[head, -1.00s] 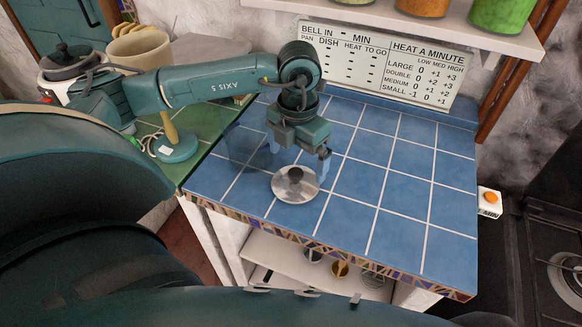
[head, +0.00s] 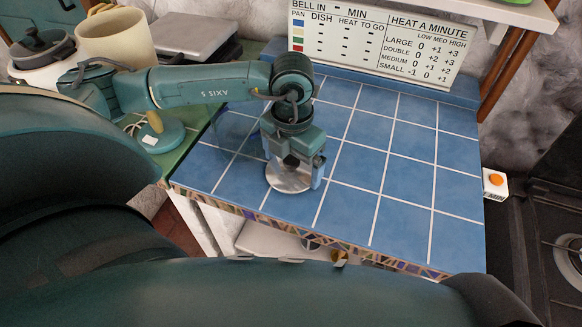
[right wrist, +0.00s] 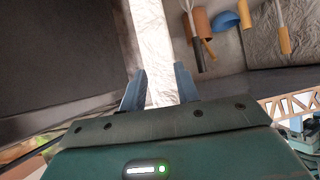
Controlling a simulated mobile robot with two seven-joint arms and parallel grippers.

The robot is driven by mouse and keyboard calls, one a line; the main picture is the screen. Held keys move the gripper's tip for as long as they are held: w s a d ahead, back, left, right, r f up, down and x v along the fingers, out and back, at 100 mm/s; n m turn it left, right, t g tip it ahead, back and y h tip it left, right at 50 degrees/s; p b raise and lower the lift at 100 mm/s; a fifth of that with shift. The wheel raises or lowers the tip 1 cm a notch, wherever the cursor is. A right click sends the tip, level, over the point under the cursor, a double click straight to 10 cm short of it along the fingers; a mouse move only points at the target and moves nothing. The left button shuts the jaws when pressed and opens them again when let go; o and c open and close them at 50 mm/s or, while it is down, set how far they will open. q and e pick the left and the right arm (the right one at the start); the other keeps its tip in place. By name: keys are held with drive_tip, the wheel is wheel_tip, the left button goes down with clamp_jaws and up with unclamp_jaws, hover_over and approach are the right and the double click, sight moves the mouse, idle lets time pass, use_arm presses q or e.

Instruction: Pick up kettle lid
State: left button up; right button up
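The kettle lid (head: 285,183) is a round silvery disc with a dark knob (head: 291,161). It lies on the blue tiled counter near its front edge in the head view. My left gripper (head: 293,170) points down right over it. Its fingers are apart, one on each side of the knob, and the gripper body hides part of the lid. I cannot tell whether the fingers touch it. My right gripper (right wrist: 160,88) shows in the right wrist view with its two fingers apart and no object held between them.
The blue tiles (head: 400,180) right of the lid are clear. A sign board (head: 375,45) stands at the back. At the left are a cream pot (head: 115,38) and a dark-lidded white pot (head: 42,50). A white box with an orange button (head: 496,183) sits right of the counter.

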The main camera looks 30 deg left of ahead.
use_arm(q)
drive_tip(key=c, duration=0.4)
drive_tip(key=shift+c, duration=0.2)
